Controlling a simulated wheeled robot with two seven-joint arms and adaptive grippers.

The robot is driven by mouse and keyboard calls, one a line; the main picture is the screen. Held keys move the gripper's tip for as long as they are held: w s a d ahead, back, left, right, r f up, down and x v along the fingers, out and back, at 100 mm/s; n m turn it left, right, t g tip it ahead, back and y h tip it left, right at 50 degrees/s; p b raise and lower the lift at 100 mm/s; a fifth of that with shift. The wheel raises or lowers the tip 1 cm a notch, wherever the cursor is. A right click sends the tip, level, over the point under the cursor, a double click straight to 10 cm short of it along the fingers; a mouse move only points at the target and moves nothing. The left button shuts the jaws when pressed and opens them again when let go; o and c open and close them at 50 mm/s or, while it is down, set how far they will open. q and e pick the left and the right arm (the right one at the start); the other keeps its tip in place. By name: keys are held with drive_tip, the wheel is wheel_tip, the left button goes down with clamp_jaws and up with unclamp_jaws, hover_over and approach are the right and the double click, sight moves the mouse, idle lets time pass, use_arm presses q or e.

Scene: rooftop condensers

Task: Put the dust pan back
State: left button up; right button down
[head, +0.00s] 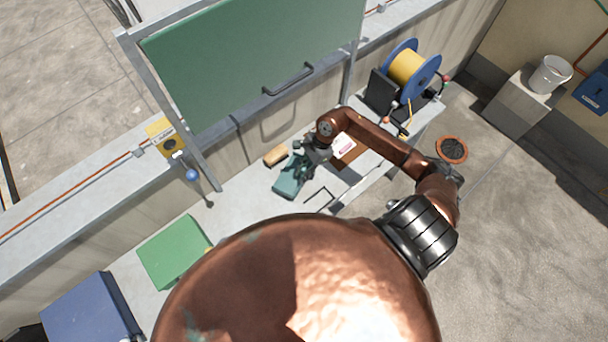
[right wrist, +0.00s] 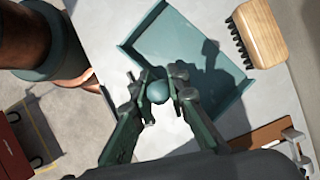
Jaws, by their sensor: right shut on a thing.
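The teal dust pan (head: 289,185) is over the grey bench top, below the green board in the head view. My right gripper (head: 314,154) is at its handle end. In the right wrist view the pan's wide tray (right wrist: 190,48) points away from me, and the fingers (right wrist: 158,93) are shut on its rounded handle. I cannot tell whether the pan touches the bench or hangs just above it. A thin dark angular outline (head: 318,194) shows on the bench right of the pan. My left gripper is not in view.
A wooden brush (head: 276,155) lies close to the pan; it also shows in the wrist view (right wrist: 262,33). A brown clipboard (head: 343,150) and a yellow cable spool (head: 407,70) are to the right. A green box (head: 172,252) and a blue box (head: 88,310) are at lower left.

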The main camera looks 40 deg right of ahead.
sight(294, 170)
drive_tip(key=shift+w+d+f, duration=0.2)
drive_tip(key=shift+d+f, duration=0.2)
drive_tip(key=shift+f, duration=0.1)
wheel_tip(294, 170, down, 3)
drive_tip(key=shift+r+p, duration=0.1)
drive_tip(key=shift+p, duration=0.65)
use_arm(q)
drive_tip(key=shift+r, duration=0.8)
use_arm(e)
drive_tip(key=shift+f, duration=0.25)
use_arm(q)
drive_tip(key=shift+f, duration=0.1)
use_arm(e)
drive_tip(key=c, duration=2.3)
unclamp_jaws()
drive_tip(key=shift+f, duration=0.15)
drive_tip(key=shift+c, duration=0.2)
drive_tip(key=o, duration=0.5)
drive_tip(key=shift+c, duration=0.2)
